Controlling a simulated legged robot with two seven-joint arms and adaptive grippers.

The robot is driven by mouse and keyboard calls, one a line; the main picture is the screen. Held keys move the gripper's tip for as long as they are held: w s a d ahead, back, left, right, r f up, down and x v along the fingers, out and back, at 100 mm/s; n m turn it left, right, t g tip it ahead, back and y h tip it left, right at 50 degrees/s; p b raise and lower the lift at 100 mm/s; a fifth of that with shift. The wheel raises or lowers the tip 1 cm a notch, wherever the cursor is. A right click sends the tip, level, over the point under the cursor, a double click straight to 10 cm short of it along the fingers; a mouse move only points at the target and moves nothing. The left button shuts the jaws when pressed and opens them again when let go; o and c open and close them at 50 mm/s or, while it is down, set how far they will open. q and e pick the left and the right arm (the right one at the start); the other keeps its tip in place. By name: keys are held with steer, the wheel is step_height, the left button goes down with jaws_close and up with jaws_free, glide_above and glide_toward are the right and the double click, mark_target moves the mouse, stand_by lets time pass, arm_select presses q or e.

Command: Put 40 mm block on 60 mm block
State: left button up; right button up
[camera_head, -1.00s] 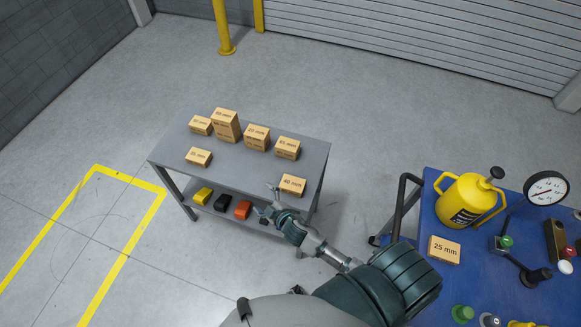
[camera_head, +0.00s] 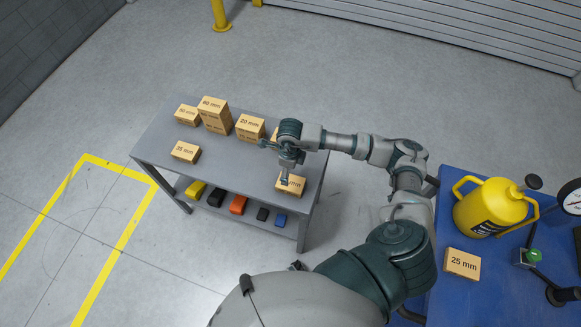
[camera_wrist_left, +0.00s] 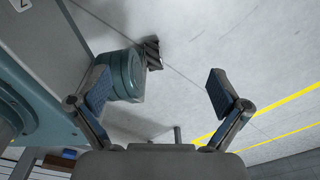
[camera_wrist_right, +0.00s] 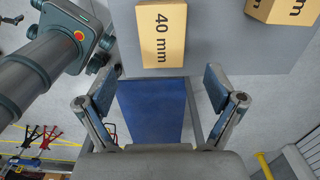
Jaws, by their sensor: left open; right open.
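The 40 mm block (camera_head: 296,186), a tan box, sits near the front right edge of the grey table (camera_head: 222,153). My right gripper (camera_head: 285,179) points down over it and partly hides it. In the right wrist view the 40 mm block (camera_wrist_right: 161,35) lies beyond the open fingers (camera_wrist_right: 158,88), apart from both. At the table's back left are a single tan block (camera_head: 187,115) and a tall stack (camera_head: 213,114) beside it. Their small labels are hard to read, so I cannot tell which is the 60 mm block. My left gripper (camera_wrist_left: 156,90) is open and empty.
The 35 mm block (camera_head: 185,152) sits front left on the table; a 20 mm stack (camera_head: 250,127) stands at the back. My arm partly hides another block behind. The lower shelf holds several coloured items. A blue bench (camera_head: 447,215) with a 25 mm block (camera_head: 462,264) stands right.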

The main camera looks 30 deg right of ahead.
steer(key=shift+d+f, duration=0.2)
steer(key=shift+f, duration=0.05)
steer(key=b, duration=0.3)
glide_above(291, 182)
step_height(291, 182, down, 5)
steer(key=shift+r, duration=0.15)
step_height(291, 182, down, 4)
steer(key=b, duration=0.3)
steer(key=shift+f, duration=0.25)
arm_select(q)
steer(key=w+d+r, duration=0.1)
steer(key=w+r, duration=0.2)
steer(key=w, duration=0.4)
steer(key=w+d+r+t, duration=0.1)
steer(key=w+r, duration=0.3)
steer(key=w, duration=0.4)
steer(key=shift+d+r+b, duration=0.3)
steer(key=shift+d, duration=0.35)
arm_select(e)
steer(key=shift+f, duration=0.2)
arm_select(q)
steer(key=shift+w, duration=0.1)
arm_select(e)
steer(key=shift+c, duration=0.3)
